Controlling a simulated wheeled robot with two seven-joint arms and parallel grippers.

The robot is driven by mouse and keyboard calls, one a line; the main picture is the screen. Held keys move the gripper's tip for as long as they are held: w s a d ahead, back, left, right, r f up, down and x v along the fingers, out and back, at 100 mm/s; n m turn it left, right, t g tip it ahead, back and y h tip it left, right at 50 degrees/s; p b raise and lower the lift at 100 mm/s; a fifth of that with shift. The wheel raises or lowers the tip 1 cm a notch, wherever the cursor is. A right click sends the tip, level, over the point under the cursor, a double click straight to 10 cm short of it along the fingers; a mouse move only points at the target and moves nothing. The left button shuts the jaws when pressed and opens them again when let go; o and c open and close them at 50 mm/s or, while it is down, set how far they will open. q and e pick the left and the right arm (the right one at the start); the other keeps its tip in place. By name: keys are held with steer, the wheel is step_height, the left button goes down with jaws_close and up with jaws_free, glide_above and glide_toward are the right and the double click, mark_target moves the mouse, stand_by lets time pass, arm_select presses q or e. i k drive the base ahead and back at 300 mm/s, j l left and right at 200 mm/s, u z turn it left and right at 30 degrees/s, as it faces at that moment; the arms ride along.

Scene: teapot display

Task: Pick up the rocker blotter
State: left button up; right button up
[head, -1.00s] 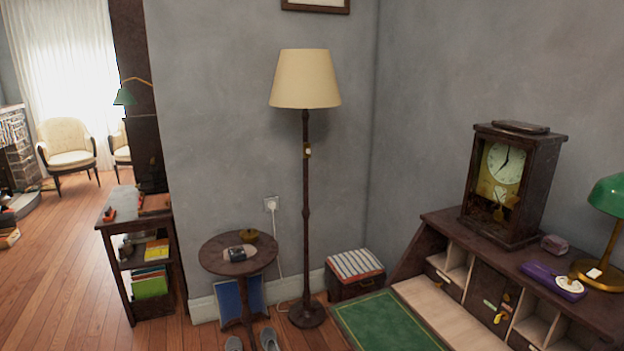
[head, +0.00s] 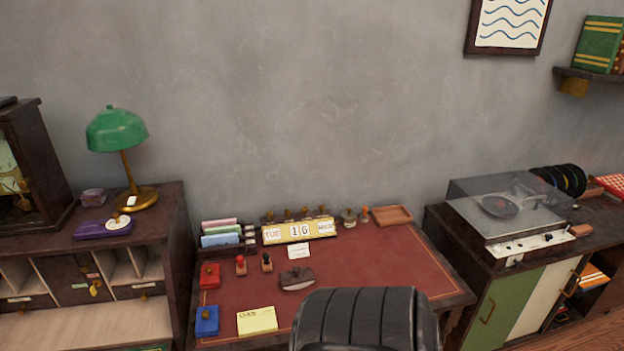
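The rocker blotter (head: 297,281) appears to be the small dark brown piece with a pale lower edge, lying on the red desk top (head: 365,260) near its middle. It stands apart from the calendar blocks and stamps behind it, just beyond the chair back. Neither of my grippers shows in the head view.
A black ribbed chair back (head: 366,320) stands at the desk's front. Two stamps (head: 241,265), red and blue boxes (head: 207,321), a yellow notepad (head: 257,321) and a calendar (head: 299,230) surround the blotter. A record player cabinet (head: 520,290) stands right.

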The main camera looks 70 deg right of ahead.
mark_target(298, 278)
steer(key=z, duration=2.25)
steer(key=l, duration=0.15)
steer(key=i+u, duration=0.05)
